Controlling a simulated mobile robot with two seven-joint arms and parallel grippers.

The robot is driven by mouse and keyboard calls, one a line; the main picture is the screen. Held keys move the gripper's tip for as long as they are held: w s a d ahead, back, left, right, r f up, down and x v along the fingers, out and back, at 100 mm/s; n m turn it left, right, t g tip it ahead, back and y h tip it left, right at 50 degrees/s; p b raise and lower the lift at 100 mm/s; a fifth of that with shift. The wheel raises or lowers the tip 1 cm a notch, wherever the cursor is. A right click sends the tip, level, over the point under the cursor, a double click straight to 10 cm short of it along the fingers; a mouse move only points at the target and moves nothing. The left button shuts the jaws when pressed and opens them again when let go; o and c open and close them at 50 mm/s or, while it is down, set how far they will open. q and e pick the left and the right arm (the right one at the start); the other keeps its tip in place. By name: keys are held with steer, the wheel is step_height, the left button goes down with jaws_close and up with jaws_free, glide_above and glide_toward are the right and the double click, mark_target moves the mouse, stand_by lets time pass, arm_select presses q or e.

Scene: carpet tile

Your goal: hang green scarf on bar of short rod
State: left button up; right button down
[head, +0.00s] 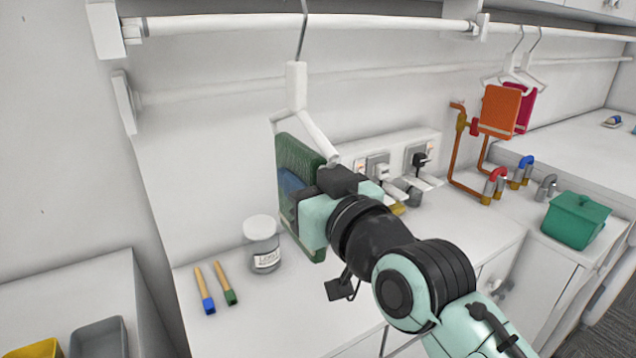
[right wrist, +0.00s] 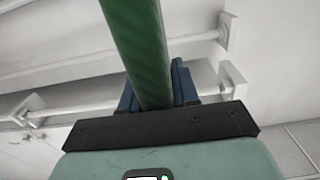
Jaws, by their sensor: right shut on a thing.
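The green scarf (head: 299,150) hangs folded over a white hanger (head: 297,95), upright above the counter. My right gripper (head: 310,200) is shut on the scarf; its blue fingers close on the green cloth in the right wrist view (right wrist: 150,60). The hanger's thin metal hook rises across a white rod (head: 220,25) held between wall brackets. The hook's top is cut off by the frame edge, so I cannot tell whether it rests on the rod. My left gripper is not in view.
An orange cloth (head: 500,110) and a magenta one (head: 525,108) hang on hangers at the right. Below are a lidded jar (head: 262,245), two brushes (head: 215,288), plugs (head: 418,160), pipes and a green box (head: 573,220).

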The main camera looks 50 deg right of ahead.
mark_target(283, 161)
steer(key=p+x, duration=0.2)
steer(key=x, duration=0.4)
steer(key=shift+w+r, duration=0.1)
steer(key=shift+w, duration=0.05)
steer(key=f+p+x, duration=0.2)
steer(key=p+x, duration=0.2)
steer(key=x, duration=0.6)
steer(key=shift+f+p, duration=0.2)
steer(key=shift+p, duration=0.1)
steer(key=shift+w, duration=0.2)
steer(key=c, duration=0.8)
jaws_free()
steer(key=shift+o, duration=0.2)
